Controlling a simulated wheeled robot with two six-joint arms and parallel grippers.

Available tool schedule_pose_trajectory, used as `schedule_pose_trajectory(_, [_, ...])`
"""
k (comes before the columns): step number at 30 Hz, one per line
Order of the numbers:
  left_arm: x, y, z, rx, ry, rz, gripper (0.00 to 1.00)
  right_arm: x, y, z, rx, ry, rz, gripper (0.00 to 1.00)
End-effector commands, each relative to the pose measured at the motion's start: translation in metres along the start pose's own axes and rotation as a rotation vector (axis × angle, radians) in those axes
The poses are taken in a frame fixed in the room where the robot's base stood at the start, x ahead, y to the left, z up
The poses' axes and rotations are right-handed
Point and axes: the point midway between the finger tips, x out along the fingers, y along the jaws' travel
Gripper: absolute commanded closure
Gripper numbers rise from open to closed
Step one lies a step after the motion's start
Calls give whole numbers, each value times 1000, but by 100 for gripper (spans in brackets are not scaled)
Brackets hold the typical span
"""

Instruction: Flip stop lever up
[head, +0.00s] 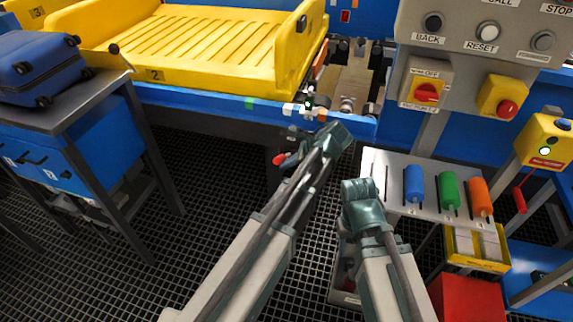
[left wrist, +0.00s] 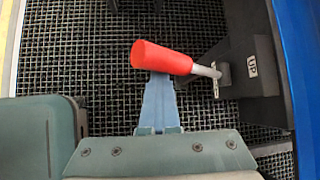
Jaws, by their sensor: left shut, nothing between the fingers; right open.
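The stop lever has a red handle (left wrist: 160,57) on a thin metal rod in the left wrist view. The rod runs right to a dark bracket (left wrist: 262,68) with an "UP" label, and the handle lies nearly level. In the head view the red handle (head: 279,159) shows below the conveyor's blue front rail. My left gripper (head: 298,143) is shut and empty at the lever. In the left wrist view its fingers (left wrist: 158,104) reach to the handle and pass partly behind it; I cannot tell whether they touch. My right gripper (head: 362,193) is open, with its fingers mostly hidden.
A yellow tray (head: 190,75) sits on the conveyor behind the blue rail (head: 200,101). A control panel (head: 460,35) with buttons and knobs stands at the right, above a plate with coloured handles (head: 400,170). A blue suitcase (head: 40,68) lies on the left table. Grating floor is open between.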

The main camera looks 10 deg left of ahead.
Motion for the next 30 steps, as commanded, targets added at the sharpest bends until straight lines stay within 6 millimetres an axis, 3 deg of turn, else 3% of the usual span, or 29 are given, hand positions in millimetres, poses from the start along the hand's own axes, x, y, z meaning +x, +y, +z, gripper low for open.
schedule_pose_trajectory(1, [-3, -11, 4, 1, -20, -27, 100, -2, 0, 0, 0, 0, 0, 50])
schedule_pose_trajectory(7, [2, -6, -1, 1, -18, -24, 100, 4, 0, 0, 0, 0, 0, 50])
schedule_pose_trajectory(19, [28, 27, -24, -1, 1, 2, 100, 40, -3, -2, 0, 0, 2, 50])
schedule_pose_trajectory(21, [7, 13, -20, 1, 1, 0, 100, 20, -2, -1, 0, 0, 1, 50])
schedule_pose_trajectory(30, [-38, -16, -28, 1, 1, 2, 100, -15, 1, 1, 0, 0, 0, 50])
